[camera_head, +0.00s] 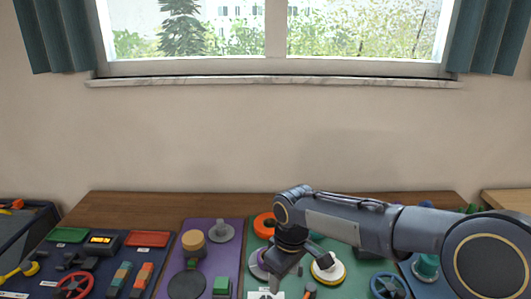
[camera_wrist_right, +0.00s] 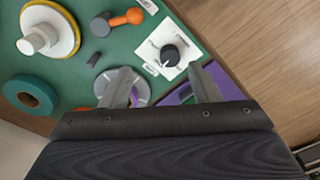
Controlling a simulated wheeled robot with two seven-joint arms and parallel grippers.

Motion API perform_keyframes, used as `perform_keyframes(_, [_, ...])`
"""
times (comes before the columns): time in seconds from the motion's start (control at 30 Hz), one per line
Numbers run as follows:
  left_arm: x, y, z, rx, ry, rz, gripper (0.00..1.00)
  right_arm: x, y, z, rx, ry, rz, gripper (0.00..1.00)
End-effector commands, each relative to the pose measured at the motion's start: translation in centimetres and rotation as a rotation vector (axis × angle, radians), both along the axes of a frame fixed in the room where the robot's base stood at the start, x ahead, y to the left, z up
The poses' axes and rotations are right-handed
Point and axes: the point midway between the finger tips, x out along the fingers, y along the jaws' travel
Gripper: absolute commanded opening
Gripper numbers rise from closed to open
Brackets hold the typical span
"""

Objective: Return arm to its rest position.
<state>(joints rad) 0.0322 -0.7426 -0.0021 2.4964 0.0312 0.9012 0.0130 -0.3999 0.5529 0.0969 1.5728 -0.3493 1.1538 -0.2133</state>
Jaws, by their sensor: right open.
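My right arm reaches in from the right in the head view, over the green board (camera_head: 348,281). Its gripper (camera_head: 281,268) points down near the board's left side. In the right wrist view the right gripper (camera_wrist_right: 166,88) shows two spread fingers with nothing held between them. A black knob on a white plate (camera_wrist_right: 168,56) lies ahead of the fingers, and a grey disc with purple (camera_wrist_right: 134,92) is partly hidden behind the left finger. My left gripper is not in view.
A white knob on a yellow-rimmed disc (camera_head: 327,268) and an orange ring (camera_head: 264,226) sit on the green board. A purple board (camera_head: 207,266) and a dark board (camera_head: 60,279) lie to the left. The wooden table (camera_head: 140,207) is bare along its back.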

Motion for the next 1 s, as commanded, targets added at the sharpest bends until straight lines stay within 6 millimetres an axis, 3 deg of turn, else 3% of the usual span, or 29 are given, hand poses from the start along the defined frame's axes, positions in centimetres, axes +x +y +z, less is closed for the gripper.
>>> perform_keyframes(0.03, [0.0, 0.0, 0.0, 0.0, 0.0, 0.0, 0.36, -1.0, -2.5, 1.7, 0.031, -0.019, -0.068, 0.56])
perform_keyframes(0.2, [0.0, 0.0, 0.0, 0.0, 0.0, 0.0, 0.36, -6.2, -9.3, 4.8, 0.148, -0.065, -0.309, 0.56])
perform_keyframes(0.4, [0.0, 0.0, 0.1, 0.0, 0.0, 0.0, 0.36, -13.6, -14.6, 5.9, 0.292, -0.13, -0.595, 0.56])
perform_keyframes(0.6, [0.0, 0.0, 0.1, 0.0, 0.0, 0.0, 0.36, -19.7, -16.3, 4.6, 0.427, -0.194, -0.839, 0.56])
perform_keyframes(0.7, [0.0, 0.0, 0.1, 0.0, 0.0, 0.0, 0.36, -21.5, -16.4, 3.9, 0.472, -0.216, -0.916, 0.56])
perform_keyframes(1.0, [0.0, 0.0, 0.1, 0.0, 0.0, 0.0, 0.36, -22.7, -16.2, 3.1, 0.51, -0.232, -0.976, 0.56])
